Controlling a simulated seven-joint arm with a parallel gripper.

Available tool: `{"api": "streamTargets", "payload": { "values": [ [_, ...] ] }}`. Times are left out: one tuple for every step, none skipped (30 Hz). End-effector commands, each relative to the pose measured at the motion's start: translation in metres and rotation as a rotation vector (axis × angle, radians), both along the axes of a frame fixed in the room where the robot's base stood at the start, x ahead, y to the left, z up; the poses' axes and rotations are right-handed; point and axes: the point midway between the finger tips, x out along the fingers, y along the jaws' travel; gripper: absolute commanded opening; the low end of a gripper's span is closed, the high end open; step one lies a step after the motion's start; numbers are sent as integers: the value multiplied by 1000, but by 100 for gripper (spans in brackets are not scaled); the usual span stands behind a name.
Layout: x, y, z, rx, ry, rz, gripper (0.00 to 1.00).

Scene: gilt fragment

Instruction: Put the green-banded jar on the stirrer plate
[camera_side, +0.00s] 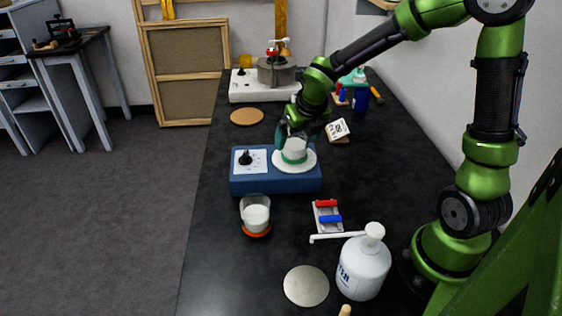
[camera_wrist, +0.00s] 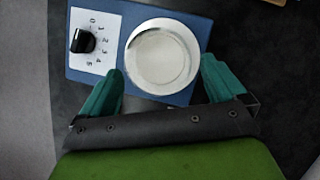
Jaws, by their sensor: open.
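The green-banded jar (camera_side: 294,151) stands upright on the round white top of the blue stirrer plate (camera_side: 262,183) in the side view. In the wrist view the jar (camera_wrist: 157,55) is seen from above as a pale disc inside the white round top, with the stirrer plate's blue body (camera_wrist: 195,25) around it. My gripper (camera_side: 294,137) is at the jar's upper part in the side view. In the wrist view my gripper (camera_wrist: 162,70) has its teal fingers spread wide, one on each side, with visible gaps to the jar. The jar's far side is hidden.
A glass jar with an orange-red base (camera_side: 256,216) stands in front of the stirrer plate. A rack with red and blue pieces (camera_side: 328,217), a white pump bottle (camera_side: 364,266) and a pale disc (camera_side: 306,286) are nearer. A cork disc (camera_side: 247,116) lies behind left.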

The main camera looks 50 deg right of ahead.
Motion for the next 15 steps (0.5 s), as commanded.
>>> {"api": "streamTargets", "payload": {
  "values": [
    [-4,1,12,-3,-6,-4,97],
    [-6,1,18,-3,-6,-4,97],
    [-9,3,26,-3,-5,-3,97],
    [-11,4,31,-4,-5,-2,97],
    [-13,5,36,-4,-5,-2,97],
    [-16,6,43,-3,-4,-2,97],
    [-17,7,47,-2,-4,1,97],
    [-19,8,51,-2,-3,0,97],
    [-21,9,56,-2,-3,0,97],
    [-22,9,59,-2,-2,0,97],
    [-23,9,61,-2,-2,1,97],
    [-24,10,64,-1,-2,-1,97],
    [-25,10,65,1,-2,-4,97],
    [-26,11,67,4,-4,-12,97],
    [-27,12,69,12,-8,-34,97]
  ]
}}
